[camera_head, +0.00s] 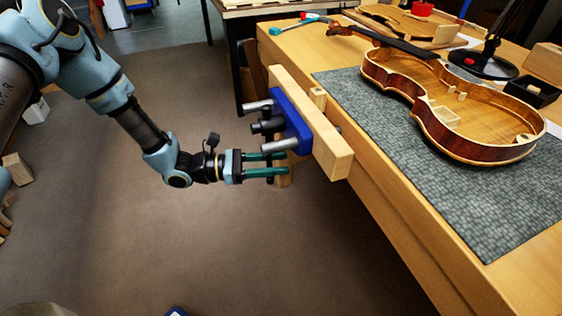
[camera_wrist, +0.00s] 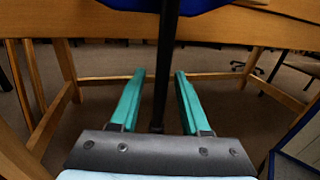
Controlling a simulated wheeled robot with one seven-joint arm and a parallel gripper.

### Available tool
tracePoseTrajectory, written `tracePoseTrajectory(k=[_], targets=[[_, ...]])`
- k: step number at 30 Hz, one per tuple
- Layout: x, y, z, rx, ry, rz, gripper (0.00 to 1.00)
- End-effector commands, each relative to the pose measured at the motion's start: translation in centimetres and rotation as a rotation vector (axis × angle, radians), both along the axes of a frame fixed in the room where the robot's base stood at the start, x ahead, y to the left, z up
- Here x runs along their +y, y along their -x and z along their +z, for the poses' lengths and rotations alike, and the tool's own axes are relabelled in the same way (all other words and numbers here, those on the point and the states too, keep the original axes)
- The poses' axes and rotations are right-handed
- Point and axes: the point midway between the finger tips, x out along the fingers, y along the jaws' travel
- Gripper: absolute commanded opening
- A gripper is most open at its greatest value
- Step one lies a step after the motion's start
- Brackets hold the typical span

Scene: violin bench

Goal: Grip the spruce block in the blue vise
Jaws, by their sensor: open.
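The blue vise (camera_head: 290,118) is mounted at the bench's front edge, with a long pale wooden jaw (camera_head: 335,155) and dark and grey rods sticking out of its front. A small pale block (camera_head: 318,97), seemingly the spruce block, shows between the wooden jaw and the bench edge; whether the jaw touches it I cannot tell. My gripper (camera_head: 285,164) is open, just below and in front of the vise. In the wrist view, a dark upright bar (camera_wrist: 165,60) runs down from the blue vise body (camera_wrist: 205,5) between my two green fingers, with gaps on both sides.
A violin body (camera_head: 450,105) lies on a grey mat (camera_head: 485,215) on the bench (camera_head: 400,230). A lamp base (camera_head: 483,66) and a dark tray (camera_head: 535,92) stand behind it. The floor (camera_head: 240,245) below my gripper is clear.

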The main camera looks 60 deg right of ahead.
Motion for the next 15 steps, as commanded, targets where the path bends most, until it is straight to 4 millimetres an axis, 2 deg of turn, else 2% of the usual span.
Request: tracePoseTrajectory(k=[4,13,15], targets=[[-0.68,0.93,-0.01,0.001,-0.001,-0.001,0.46],[-0.85,1.06,-0.03,0.0,-0.001,0.001,0.46],[-0.84,1.06,-0.03,0.0,-0.001,0.0,0.41]])
